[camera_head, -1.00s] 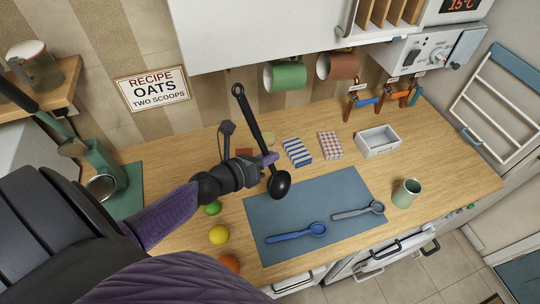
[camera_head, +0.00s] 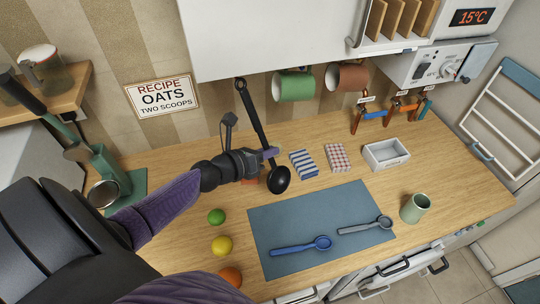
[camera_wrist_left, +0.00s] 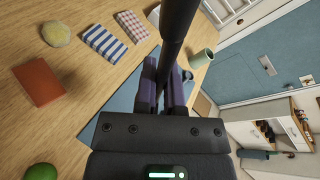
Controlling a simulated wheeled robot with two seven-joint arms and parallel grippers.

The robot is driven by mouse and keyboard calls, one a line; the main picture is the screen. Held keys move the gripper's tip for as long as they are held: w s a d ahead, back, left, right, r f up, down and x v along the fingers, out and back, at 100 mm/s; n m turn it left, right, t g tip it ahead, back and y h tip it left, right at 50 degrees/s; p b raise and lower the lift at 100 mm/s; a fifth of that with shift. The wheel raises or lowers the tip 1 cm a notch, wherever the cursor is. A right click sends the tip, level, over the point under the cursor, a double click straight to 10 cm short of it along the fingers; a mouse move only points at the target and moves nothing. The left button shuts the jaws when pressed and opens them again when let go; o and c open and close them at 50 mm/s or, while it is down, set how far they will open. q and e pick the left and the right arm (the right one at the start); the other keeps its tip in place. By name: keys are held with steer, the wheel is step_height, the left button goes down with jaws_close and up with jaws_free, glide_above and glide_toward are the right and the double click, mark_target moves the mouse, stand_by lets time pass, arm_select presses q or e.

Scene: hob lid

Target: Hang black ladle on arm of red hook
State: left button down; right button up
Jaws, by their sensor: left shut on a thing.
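My left gripper (camera_head: 266,155) is shut on the handle of the black ladle (camera_head: 279,180). The ladle is tilted above the counter, ring end up and left, bowl down and right. In the left wrist view its dark handle (camera_wrist_left: 177,30) runs between my gripper's fingers (camera_wrist_left: 164,88). Which one is the red hook is hard to tell at this size. My right gripper is not seen.
A striped box (camera_head: 303,164), a checked box (camera_head: 338,157) and a white tray (camera_head: 387,154) lie between ladle and hooks. Green (camera_head: 293,87) and brown (camera_head: 347,78) mugs hang under the cabinet. A blue mat (camera_head: 330,215) holds two spoons; a green cup (camera_head: 415,208) stands right.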

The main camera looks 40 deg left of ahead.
arm_select(q)
steer(key=w+a+f+m+y+b, duration=0.2)
steer(key=w+a+f+m+b, duration=0.1)
steer(key=a+b, duration=0.6)
steer(key=shift+w+a+m, duration=0.5)
steer(key=shift+w+a, duration=0.25)
steer(key=shift+a, duration=0.65)
stand_by(0.6)
stand_by(0.6)
